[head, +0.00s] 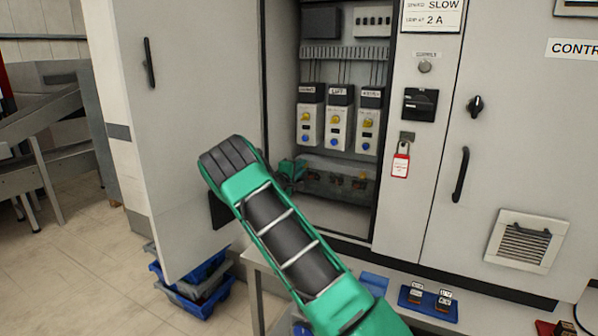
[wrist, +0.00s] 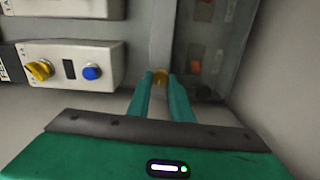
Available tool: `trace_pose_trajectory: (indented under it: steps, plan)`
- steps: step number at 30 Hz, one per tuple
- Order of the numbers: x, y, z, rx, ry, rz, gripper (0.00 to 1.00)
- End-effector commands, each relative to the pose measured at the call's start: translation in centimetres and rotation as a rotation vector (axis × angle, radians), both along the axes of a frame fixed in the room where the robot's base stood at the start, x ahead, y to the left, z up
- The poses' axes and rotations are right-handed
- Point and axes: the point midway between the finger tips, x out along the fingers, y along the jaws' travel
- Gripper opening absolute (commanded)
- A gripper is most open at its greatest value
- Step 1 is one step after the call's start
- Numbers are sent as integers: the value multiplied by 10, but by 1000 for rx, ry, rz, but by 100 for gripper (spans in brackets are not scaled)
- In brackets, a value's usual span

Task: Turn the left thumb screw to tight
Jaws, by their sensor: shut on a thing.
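In the head view my gripper (head: 291,172) reaches into the open cabinet at the left end of a dark see-through cover (head: 325,166). The cover also shows in the wrist view (wrist: 212,60), with blurred orange-red parts behind it. The thumb screw is hidden by my arm in the head view. I cannot tell how tight it is.
Drive units with yellow knobs and blue buttons (head: 338,125) stand just above the cover. The open cabinet door (head: 185,110) is to the left. A red tag padlock (head: 401,164) hangs right of the opening. A blue tray (head: 428,303) lies on the bench below.

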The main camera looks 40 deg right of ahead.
Motion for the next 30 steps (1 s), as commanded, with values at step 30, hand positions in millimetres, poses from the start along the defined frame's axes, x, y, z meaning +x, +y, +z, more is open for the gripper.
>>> trace_pose_trajectory:
  steps: [30]
  plan:
    - [1,3,-6,474,-828,1,0]
